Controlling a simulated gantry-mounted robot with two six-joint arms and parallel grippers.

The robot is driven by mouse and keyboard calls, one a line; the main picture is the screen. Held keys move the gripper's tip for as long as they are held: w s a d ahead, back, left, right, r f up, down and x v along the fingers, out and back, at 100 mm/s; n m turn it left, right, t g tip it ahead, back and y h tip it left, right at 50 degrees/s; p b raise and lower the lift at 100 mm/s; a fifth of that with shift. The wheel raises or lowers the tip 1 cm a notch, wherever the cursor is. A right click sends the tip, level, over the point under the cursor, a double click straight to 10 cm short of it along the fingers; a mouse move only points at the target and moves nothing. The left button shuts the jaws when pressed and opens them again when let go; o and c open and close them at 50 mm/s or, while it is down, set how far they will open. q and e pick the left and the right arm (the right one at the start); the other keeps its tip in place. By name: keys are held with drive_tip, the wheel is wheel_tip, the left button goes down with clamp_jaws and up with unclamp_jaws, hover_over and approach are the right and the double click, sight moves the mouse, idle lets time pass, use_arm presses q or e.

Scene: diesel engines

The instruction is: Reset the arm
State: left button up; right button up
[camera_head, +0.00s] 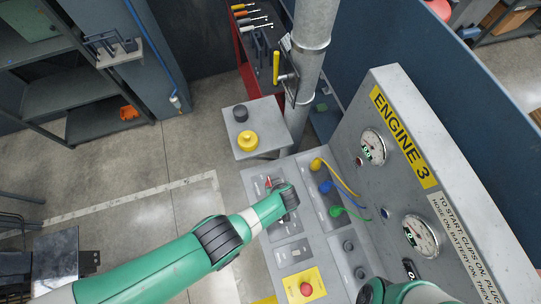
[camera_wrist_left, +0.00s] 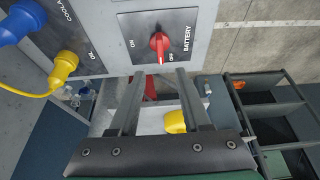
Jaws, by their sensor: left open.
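My left arm reaches in from the left over the panel of the Engine 3 console (camera_head: 290,252). Its gripper (camera_head: 284,196) is over the upper left part of the panel, its fingers mostly hidden in the head view. In the left wrist view the gripper (camera_wrist_left: 161,75) is open, with nothing between its two fingers. The red battery switch (camera_wrist_left: 159,45) is just beyond the fingertips, apart from them as far as I can tell. Its handle stands vertical in that view, lower end by "OFF". My right arm (camera_head: 412,292) shows at the bottom right; its gripper is out of view.
Yellow, blue and green plugs with cables (camera_head: 332,187) sit on the console. A red button (camera_head: 306,289) on a yellow plate is near the front. A grey box (camera_head: 272,131) with yellow and black knobs stands beside a pipe (camera_head: 309,50). Open floor (camera_head: 130,185) lies left.

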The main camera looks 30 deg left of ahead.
idle(0.3)
use_arm(q)
drive_tip(key=w+a+r+n+t+h, duration=0.1)
drive_tip(key=w+a+r+n+t, duration=0.1)
drive_tip(key=w+r, duration=0.6)
drive_tip(key=w+a+r+n+t, duration=0.1)
drive_tip(key=w+r+t, duration=0.2)
drive_tip(key=w+r, duration=0.55)
drive_tip(key=w+a+r+t, duration=0.2)
drive_tip(key=w+r+t, duration=0.15)
drive_tip(key=r, duration=1.05)
drive_tip(key=w+a+r+t, duration=0.1)
drive_tip(key=w+r+t, duration=0.25)
drive_tip(key=r, duration=1.05)
drive_tip(key=s+a+r+m+t+h, duration=0.1)
drive_tip(key=s+r+m+t, duration=0.2)
drive_tip(key=r, duration=0.7)
drive_tip(key=s+a+r+t, duration=0.1)
drive_tip(key=s+r+t, duration=0.3)
drive_tip(key=r, duration=0.7)
drive_tip(key=s+d+r+m+t+h, duration=0.1)
drive_tip(key=s+r+m+t+h, duration=0.2)
drive_tip(key=s+r+m, duration=0.7)
drive_tip(key=shift+s+d+r+m+t, duration=0.25)
drive_tip(key=shift+s+r+t, duration=1.55)
drive_tip(key=shift+s, duration=2.7)
